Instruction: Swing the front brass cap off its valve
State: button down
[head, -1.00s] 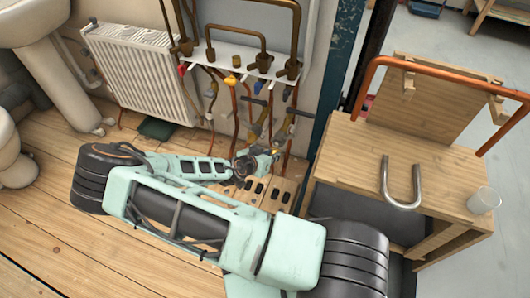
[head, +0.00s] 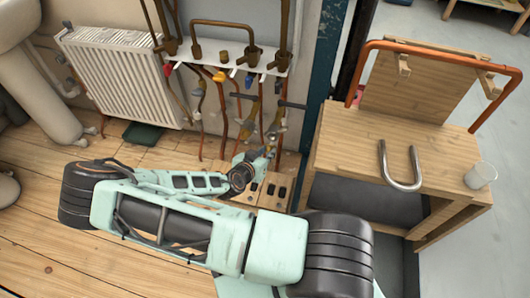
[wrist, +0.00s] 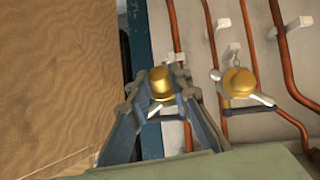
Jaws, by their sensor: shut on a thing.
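A brass cap (wrist: 161,84) sits between the two fingers of my gripper (wrist: 162,96) in the wrist view, and the fingers are shut on it. A grey-white valve handle shows partly beneath it. A second brass cap (wrist: 238,82) stands to the right on another valve, apart from my gripper, with a small chain or ring above it. In the head view, my gripper (head: 268,151) is low at the right valve (head: 279,122). The cap it holds is too small and covered there to make out clearly. The left valve (head: 246,112) stands free.
Copper pipes (wrist: 211,45) run close behind the valves, under a white pipe shelf (head: 229,58). A blue post (head: 322,75) stands just right. A wooden bench (head: 430,165) with a metal U-bend (head: 388,165) and a cup (head: 480,176) is further right. The wooden floor at left is open.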

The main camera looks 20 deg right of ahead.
jog(key=shift+w+d+r, duration=0.15)
jog(key=shift+w+r, duration=0.05)
jog(key=shift+r, duration=0.05)
jog(key=c, duration=2.1)
grip_release()
jog(key=o, duration=0.4)
jog(key=shift+s+f, duration=0.1)
jog(key=shift+f, duration=0.05)
jog(key=shift+c, duration=0.2)
jog(key=v, duration=1.2)
